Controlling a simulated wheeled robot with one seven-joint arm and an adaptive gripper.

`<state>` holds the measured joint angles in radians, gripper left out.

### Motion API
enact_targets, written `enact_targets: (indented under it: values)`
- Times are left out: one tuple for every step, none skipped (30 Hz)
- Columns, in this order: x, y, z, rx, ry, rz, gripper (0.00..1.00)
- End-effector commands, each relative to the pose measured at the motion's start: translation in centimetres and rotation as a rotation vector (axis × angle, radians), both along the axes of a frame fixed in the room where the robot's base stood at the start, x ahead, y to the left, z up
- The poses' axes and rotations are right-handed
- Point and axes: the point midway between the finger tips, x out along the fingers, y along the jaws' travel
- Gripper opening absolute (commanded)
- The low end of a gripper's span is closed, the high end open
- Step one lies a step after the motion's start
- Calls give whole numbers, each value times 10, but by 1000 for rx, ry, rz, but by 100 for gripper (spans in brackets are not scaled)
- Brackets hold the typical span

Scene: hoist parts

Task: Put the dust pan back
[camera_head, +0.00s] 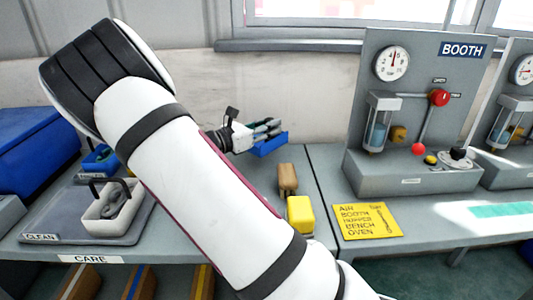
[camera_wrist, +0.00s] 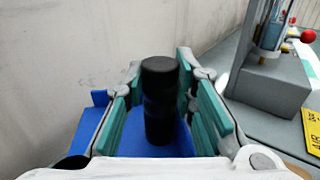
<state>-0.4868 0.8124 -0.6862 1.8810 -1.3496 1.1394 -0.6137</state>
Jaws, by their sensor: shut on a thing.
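The blue dust pan (camera_head: 270,145) is held up near the wall, above the back of the grey bench, in the head view. My gripper (camera_head: 266,130) is shut on it. In the wrist view, the pan's black upright handle (camera_wrist: 159,100) stands between the teal finger pads of my gripper (camera_wrist: 158,72). The blue pan body (camera_wrist: 172,146) shows below and behind the handle, with a further blue part (camera_wrist: 98,98) outside the left finger. My arm hides part of the bench in the head view.
A grey tray marked CLEAN (camera_head: 52,228) at left carries a white caddy (camera_head: 113,212) and a small blue item (camera_head: 97,157). A brown block (camera_head: 287,178), yellow block (camera_head: 300,215) and yellow sign (camera_head: 366,220) lie right of my arm. The BOOTH panel (camera_head: 425,110) stands farther right.

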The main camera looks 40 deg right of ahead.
Motion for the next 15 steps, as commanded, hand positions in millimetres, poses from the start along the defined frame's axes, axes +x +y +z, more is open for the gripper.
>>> enact_targets:
  values:
    - [0, 0, -10, -1, 3, -1, 0]
    - [0, 0, -14, -1, 2, -1, 0]
    - [0, 0, -19, 0, 1, -1, 0]
    - [0, 0, -21, 0, 1, -1, 0]
    - [0, 0, -23, 0, 1, -1, 0]
    - [0, 0, -25, 0, 0, -1, 0]
    - [0, 0, -27, 0, 0, -2, 0]
    - [0, 0, -29, 0, 0, -2, 0]
    - [0, 0, -32, 1, 0, -2, 0]
    - [-1, 0, -35, 1, -1, -2, 0]
    - [-1, 0, -39, 1, 0, -2, 0]
    - [-1, 0, -45, 0, 2, -2, 0]
    - [-1, 0, -50, 0, 2, -2, 0]
    - [-1, 0, -54, 0, 1, -2, 0]
    - [-1, 0, -59, 0, 0, -2, 0]
